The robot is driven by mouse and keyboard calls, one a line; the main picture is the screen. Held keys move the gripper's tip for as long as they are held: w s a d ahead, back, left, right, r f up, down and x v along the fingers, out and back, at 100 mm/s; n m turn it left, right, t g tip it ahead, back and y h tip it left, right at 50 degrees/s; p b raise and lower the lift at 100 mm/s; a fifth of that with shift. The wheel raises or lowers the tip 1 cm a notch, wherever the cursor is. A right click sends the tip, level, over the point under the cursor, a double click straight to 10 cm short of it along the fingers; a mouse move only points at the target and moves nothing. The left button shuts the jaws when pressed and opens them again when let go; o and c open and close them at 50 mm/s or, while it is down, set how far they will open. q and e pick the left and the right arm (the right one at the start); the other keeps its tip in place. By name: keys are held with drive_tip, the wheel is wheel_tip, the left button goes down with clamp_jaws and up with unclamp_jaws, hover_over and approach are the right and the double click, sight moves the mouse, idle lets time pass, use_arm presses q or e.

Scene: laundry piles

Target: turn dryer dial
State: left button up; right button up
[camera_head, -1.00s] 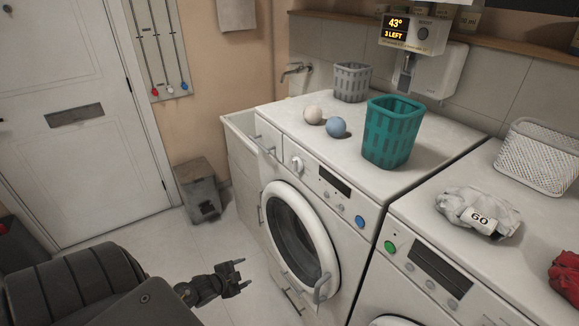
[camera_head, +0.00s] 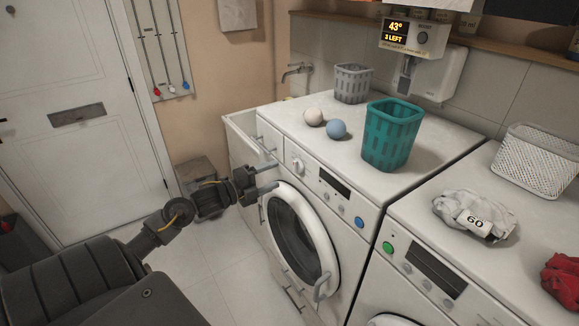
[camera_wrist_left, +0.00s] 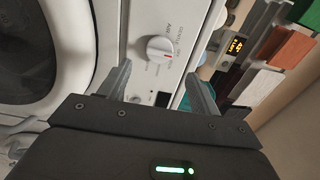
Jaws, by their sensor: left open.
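The dryer dial (camera_head: 298,163) is a white round knob at the left of the front panel of the left machine (camera_head: 348,217). It also shows in the left wrist view (camera_wrist_left: 158,49), with a red mark and printed settings around it, "AIR" among them. My left gripper (camera_head: 272,176) is open and empty, just left of and slightly below the dial. In the left wrist view the dial lies beyond and between the two fingertips, apart from them. My right gripper is not in view.
A teal basket (camera_head: 391,135), a grey basket (camera_head: 352,83) and two balls (camera_head: 337,128) stand on the machine top. The round door (camera_head: 300,238) is below the dial. A second machine (camera_head: 433,262) stands at right, with a cloth tagged 60 (camera_head: 473,214) on it.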

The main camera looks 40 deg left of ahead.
sight(294, 167)
use_arm(q)
drive_tip(key=shift+p+x, duration=1)
drive_tip(key=shift+x, duration=2.65)
drive_tip(key=shift+c, duration=0.2)
drive_tip(key=c, duration=0.9)
